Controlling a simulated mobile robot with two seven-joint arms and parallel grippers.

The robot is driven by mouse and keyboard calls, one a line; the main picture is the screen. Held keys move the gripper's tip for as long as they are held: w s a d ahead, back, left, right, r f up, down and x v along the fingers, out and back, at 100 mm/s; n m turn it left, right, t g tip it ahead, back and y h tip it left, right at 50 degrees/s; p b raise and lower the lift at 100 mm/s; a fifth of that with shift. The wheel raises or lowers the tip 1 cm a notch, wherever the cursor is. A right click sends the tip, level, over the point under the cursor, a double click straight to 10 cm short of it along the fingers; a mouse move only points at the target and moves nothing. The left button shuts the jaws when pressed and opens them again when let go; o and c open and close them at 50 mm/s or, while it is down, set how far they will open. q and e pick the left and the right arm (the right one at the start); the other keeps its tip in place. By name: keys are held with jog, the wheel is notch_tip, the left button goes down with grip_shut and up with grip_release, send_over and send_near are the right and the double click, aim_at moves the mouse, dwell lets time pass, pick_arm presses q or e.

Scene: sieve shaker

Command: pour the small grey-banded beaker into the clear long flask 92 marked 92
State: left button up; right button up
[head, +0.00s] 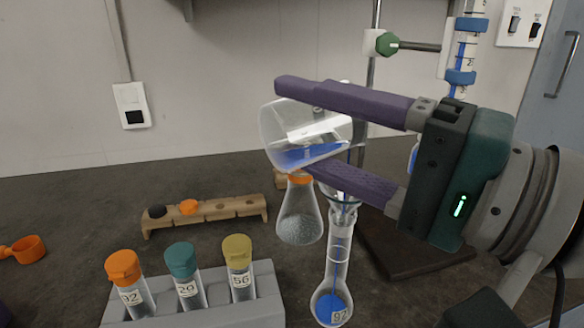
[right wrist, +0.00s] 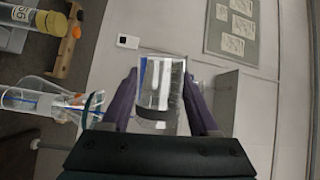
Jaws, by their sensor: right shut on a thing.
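My right gripper (head: 300,128) is shut on the small clear beaker (head: 275,122), between its two purple fingers. The beaker is tilted well over, with blue liquid along its lower side. In the right wrist view the beaker (right wrist: 162,85) shows a dark grey band between the fingers. The clear long flask 92 (head: 338,265) stands upright below the gripper, with blue liquid in its bulb and a thin blue line down its neck. A clear funnel shape sits at its top, partly hidden by the lower finger. A purple sliver at the lower left edge may be my left gripper.
A conical flask (head: 300,220) with an orange collar stands just left of the long flask. A grey rack (head: 262,310) holds three capped tubes. Behind are a wooden holder (head: 215,212) and a stand with a green clamp (head: 387,43). An orange scoop (head: 28,249) lies far left.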

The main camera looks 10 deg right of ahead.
jog(key=shift+f, duration=0.1)
dwell(0.4)
jog(key=shift+d+f+m+t+b, duration=0.1)
jog(key=shift+f+m+t+b, duration=0.15)
jog(key=shift+m+b, duration=0.45)
dwell(0.6)
jog(key=shift+r, duration=0.15)
